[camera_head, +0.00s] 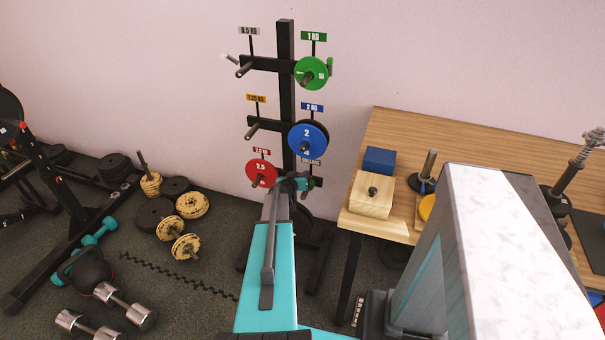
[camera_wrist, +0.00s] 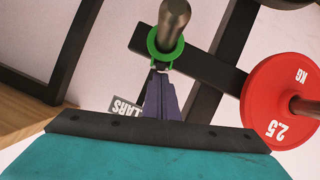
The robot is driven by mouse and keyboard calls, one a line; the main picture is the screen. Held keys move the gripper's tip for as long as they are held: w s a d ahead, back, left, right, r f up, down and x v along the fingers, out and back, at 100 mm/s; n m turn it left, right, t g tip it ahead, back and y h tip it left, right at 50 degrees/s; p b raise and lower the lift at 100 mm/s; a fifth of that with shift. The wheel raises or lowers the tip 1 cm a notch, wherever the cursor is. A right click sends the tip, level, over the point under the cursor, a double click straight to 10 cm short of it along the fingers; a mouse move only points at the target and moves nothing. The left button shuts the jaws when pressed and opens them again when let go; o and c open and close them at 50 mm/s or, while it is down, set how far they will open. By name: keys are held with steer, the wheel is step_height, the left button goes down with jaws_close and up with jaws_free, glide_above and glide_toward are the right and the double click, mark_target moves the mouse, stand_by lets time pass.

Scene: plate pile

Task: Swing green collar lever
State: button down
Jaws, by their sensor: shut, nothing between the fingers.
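The green collar (camera_wrist: 153,50) is a ring around a metal peg, seen at the upper middle of the wrist view. A short green part of it hangs below the peg. My gripper (camera_wrist: 161,78) is shut and empty, its dark fingertips just below the collar's lower part; I cannot tell whether they touch it. In the head view my gripper (camera_head: 300,181) is at the rack's lower right peg, beneath the collars sign (camera_head: 311,161). My arm hides much of the collar there.
A red 2.5 plate (camera_head: 261,173) hangs left of my gripper, and a blue plate (camera_head: 307,140) above it. A green plate (camera_head: 310,73) hangs higher on the black rack (camera_head: 286,40). A wooden table (camera_head: 430,128) stands to the right.

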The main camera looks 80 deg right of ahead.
steer(key=shift+a+f+p, duration=0.15)
steer(key=shift+f+p, duration=0.3)
steer(key=shift+f, duration=0.15)
steer(key=shift+d+r+p, duration=0.15)
steer(key=shift+d+p, duration=0.05)
steer(key=shift+p, duration=0.15)
steer(key=shift+d, duration=0.1)
steer(key=shift+d+p, duration=0.3)
steer(key=shift+p, duration=0.25)
steer(key=shift+d+p, duration=0.25)
steer(key=shift+p, duration=0.05)
steer(key=shift+r, duration=0.1)
steer(key=shift+r+p, duration=0.25)
steer(key=shift+p, duration=0.05)
